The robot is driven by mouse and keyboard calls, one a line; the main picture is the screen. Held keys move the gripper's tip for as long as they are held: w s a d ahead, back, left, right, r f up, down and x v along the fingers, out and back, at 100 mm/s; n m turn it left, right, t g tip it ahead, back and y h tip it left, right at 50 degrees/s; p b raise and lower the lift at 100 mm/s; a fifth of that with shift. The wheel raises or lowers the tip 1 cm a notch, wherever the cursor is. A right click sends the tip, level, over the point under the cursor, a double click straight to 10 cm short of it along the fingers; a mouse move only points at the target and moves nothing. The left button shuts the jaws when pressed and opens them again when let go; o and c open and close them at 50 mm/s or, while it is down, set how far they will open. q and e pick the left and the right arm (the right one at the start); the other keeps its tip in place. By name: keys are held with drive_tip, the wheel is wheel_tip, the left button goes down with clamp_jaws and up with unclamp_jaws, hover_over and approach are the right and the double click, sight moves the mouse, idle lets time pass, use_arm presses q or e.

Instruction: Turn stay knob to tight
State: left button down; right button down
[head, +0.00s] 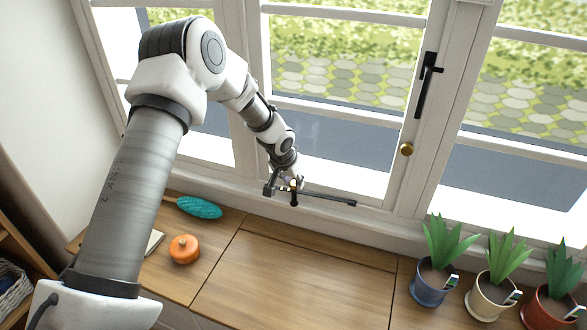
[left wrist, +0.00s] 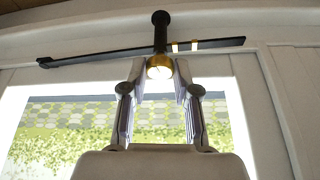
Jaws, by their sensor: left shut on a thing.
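The stay knob (left wrist: 160,68) is a small brass-rimmed knob with a pale round face, under the black stay bar (left wrist: 100,53) in the left wrist view. My left gripper (left wrist: 159,76) is shut on it, one finger on each side. In the head view the left gripper (head: 289,184) is at the window sill, at the left part of the stay bar (head: 328,199). The knob is mostly hidden there by the gripper. Two gold marks show on the bar right of the knob in the wrist view. My right gripper is not in view.
A black window handle (head: 427,85) and a brass knob (head: 406,149) are on the frame to the right. Potted plants (head: 430,289) stand at right on the wooden counter (head: 290,285). An orange round object (head: 184,249) and a teal brush-like object (head: 199,208) lie left. The counter's middle is clear.

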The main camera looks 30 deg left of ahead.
use_arm(q)
drive_tip(key=shift+a+f+m+h, duration=0.1)
drive_tip(key=shift+m+h, duration=0.2)
drive_tip(key=shift+m, duration=0.3)
drive_tip(key=shift+m+b, duration=0.5)
drive_tip(key=shift+b, duration=0.3)
drive_tip(key=shift+m+h+b, duration=0.3)
drive_tip(key=c, duration=0.9)
unclamp_jaws()
drive_tip(key=shift+o, duration=0.2)
